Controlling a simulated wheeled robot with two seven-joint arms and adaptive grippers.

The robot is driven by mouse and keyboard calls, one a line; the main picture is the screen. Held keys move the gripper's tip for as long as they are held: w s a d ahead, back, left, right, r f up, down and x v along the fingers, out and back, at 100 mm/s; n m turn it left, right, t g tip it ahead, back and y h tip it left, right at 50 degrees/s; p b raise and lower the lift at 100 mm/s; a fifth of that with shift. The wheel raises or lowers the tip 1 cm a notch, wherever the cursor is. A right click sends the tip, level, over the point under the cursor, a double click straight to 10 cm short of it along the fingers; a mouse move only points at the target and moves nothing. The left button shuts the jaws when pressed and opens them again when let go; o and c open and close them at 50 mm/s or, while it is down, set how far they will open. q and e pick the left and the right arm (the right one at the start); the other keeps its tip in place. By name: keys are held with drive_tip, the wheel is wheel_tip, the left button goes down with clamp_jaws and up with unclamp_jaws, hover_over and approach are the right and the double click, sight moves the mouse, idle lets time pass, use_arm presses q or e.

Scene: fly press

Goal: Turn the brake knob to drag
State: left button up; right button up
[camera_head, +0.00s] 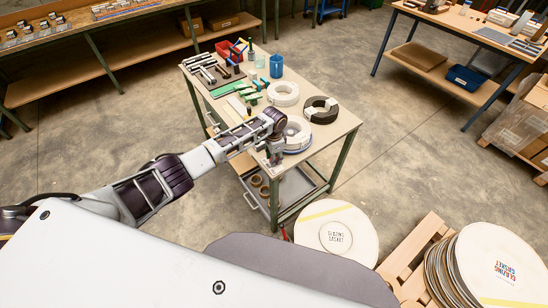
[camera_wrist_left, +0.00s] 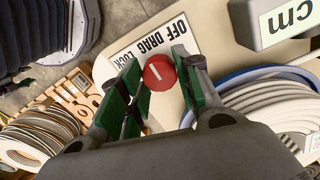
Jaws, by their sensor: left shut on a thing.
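The brake knob (camera_wrist_left: 159,73) is a round red cap with a white pointer line, seen in the left wrist view. A white label (camera_wrist_left: 150,42) beside it reads OFF, DRAG, LOCK. The pointer line slants toward the label's side; I cannot tell exactly which word it marks. My left gripper (camera_wrist_left: 161,77) has its green-padded fingers on both sides of the knob and is shut on it. In the head view my left gripper (camera_head: 275,152) is at the near edge of the bench (camera_head: 318,82), and the knob is hidden there. My right gripper is not in view.
White hose coils (camera_head: 283,93) and a dark coil (camera_head: 320,110) lie on the bench close to my left gripper. A blue cup (camera_head: 276,66) and red bin (camera_head: 229,49) stand farther back. Round gasket reels (camera_head: 336,235) stand in front. Open floor lies right of the bench.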

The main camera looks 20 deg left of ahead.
use_arm(q)
drive_tip(key=o, duration=1)
drive_tip(key=shift+c, duration=0.2)
drive_tip(key=shift+o, duration=0.2)
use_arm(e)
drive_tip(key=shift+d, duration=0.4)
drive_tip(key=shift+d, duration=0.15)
use_arm(q)
drive_tip(key=shift+r, duration=0.7)
wheel_tip(320, 180, up, 11)
drive_tip(key=shift+f, duration=0.15)
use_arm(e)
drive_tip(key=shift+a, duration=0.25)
use_arm(q)
drive_tip(key=shift+d+f, duration=0.1)
